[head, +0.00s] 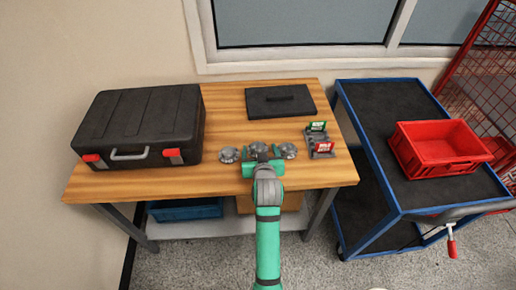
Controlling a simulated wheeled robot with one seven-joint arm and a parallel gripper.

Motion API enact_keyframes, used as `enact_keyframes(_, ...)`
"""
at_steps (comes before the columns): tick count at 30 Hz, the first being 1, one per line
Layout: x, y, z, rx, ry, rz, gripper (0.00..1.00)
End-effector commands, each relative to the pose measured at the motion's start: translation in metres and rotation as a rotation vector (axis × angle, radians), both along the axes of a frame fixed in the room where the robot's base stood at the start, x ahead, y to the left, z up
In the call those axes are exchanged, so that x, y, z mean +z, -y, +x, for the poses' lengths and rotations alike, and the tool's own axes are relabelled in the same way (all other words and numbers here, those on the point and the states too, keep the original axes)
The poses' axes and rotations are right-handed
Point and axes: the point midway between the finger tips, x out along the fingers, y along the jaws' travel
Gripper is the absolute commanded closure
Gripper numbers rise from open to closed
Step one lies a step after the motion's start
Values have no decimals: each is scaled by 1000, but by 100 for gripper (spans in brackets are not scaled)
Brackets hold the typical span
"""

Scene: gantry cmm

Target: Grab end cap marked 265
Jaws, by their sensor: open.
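Three small grey domed end caps lie in a row on the wooden table (215,109): a left cap (229,155), a middle cap (258,149) and a right cap (288,150). Their markings are too small to read, so I cannot tell which one is 265. My gripper (262,158), green and grey, is open over the table at the middle cap and partly covers it. I cannot tell whether it touches the cap.
A black case (143,115) stands on the left of the table. A black plate with a handle (280,101) lies behind the caps. A small holder with green and red labels (319,142) stands right of them. A blue-framed cart (372,125) carries a red bin (438,165).

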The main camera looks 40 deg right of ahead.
Motion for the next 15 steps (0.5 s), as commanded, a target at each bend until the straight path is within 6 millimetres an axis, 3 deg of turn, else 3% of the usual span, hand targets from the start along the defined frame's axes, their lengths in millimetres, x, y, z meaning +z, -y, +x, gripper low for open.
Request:
enact_keyframes(7,-16,14,27,0,-2,1,26)
enact_keyframes(15,-20,19,35,0,-1,1,26)
